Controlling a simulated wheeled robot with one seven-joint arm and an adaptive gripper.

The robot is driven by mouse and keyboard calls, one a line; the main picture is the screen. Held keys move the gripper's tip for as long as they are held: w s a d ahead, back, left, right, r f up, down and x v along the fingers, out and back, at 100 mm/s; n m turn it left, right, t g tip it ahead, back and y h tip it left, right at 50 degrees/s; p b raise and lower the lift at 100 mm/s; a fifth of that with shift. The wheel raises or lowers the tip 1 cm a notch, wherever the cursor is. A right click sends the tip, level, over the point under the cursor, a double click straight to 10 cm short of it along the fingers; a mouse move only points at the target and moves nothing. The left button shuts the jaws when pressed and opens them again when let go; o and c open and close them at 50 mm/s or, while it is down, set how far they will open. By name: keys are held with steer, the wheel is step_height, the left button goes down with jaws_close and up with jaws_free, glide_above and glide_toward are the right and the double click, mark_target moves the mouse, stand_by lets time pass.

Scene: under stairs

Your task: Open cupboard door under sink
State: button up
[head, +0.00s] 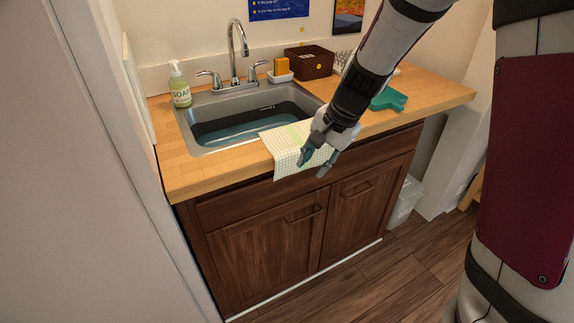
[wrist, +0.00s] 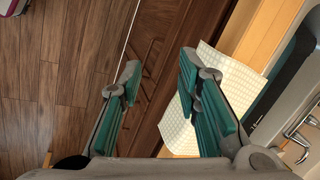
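The dark wood cupboard under the sink has two doors, left (head: 262,262) and right (head: 362,215), and both look shut. The left door's handle (head: 305,214) is near its upper right corner. The right door's handle (head: 357,188) is near its top. My gripper (head: 314,166) is open and empty, above the door handles and in front of the counter edge, beside the hanging towel (head: 284,158). In the wrist view, my gripper (wrist: 160,72) has its teal-padded fingers spread, with the dark cupboard front (wrist: 152,98) beyond them.
A white wall (head: 95,170) stands close at left. A pale bin (head: 404,203) stands right of the cupboard. The wood floor (head: 375,285) in front looks clear.

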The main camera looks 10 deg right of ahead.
mark_target(308, 217)
steer(key=w+d+f+m+b, duration=0.1)
steer(key=w+f, duration=0.3)
steer(key=f, duration=0.7)
steer(key=w+d+f+m+h+b, duration=0.1)
steer(key=w+f, duration=0.3)
steer(key=f, duration=0.7)
steer(key=w+d+f+m+h+b, duration=0.1)
steer(key=w+f, duration=0.3)
steer(key=f, duration=0.7)
steer(key=shift+m+g+b, duration=0.3)
steer(key=shift+m+b, duration=0.5)
jaws_close()
